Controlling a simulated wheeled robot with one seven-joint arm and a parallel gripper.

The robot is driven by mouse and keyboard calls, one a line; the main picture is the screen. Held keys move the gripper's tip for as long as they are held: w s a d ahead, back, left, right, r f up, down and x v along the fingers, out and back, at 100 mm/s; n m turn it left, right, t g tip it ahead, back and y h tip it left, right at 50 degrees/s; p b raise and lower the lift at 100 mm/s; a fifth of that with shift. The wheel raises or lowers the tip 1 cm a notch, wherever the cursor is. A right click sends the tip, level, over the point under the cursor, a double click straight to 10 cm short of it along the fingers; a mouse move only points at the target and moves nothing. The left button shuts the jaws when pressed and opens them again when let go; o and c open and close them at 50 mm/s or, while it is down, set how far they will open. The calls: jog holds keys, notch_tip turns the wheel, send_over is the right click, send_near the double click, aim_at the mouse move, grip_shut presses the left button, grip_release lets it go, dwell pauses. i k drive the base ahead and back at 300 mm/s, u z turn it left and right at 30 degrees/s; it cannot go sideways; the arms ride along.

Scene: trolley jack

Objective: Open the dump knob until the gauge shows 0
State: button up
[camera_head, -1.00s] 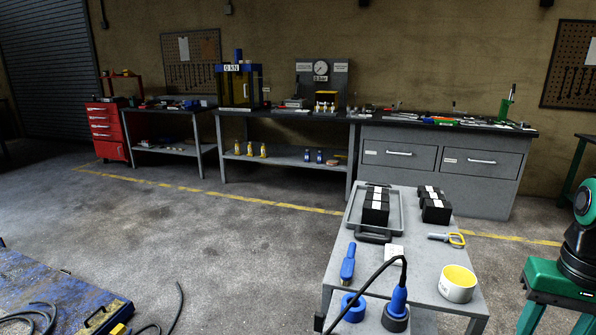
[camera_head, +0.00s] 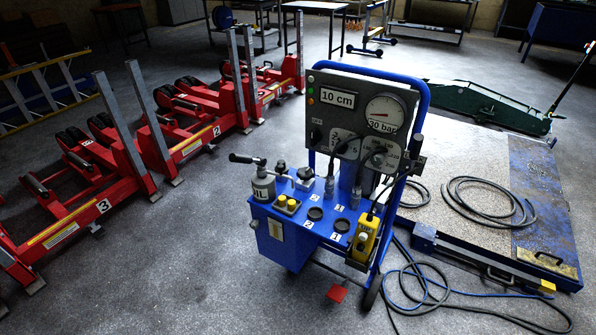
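A blue pump trolley (camera_head: 277,246) stands in the middle of the camera_head view. Its dark upright panel carries a round white gauge (camera_head: 386,113) with a red needle. The reading under the gauge appears to be 30 bar, though its first part is hard to read. A display (camera_head: 338,98) beside it shows 10 cm. A black knob (camera_head: 281,168) stands on the trolley top, near a silver cylinder with a lever (camera_head: 262,182). I cannot tell which control is the dump knob, as the labels are too small. My gripper is not in view.
Red numbered lifting units (camera_head: 215,125) line the left. A yellow pendant (camera_head: 364,237) hangs at the trolley's right. Hoses (camera_head: 425,290) lie on the floor to the right, beside a platform (camera_head: 490,175) and a green trolley jack (camera_head: 470,104). Floor at front left is clear.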

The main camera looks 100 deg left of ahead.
aim_at(305, 174)
jog(key=u, duration=3.1)
jog(key=k, duration=1.25)
jog(key=u, duration=0.4)
jog(key=i, duration=1.6)
jog(key=z, duration=0.15)
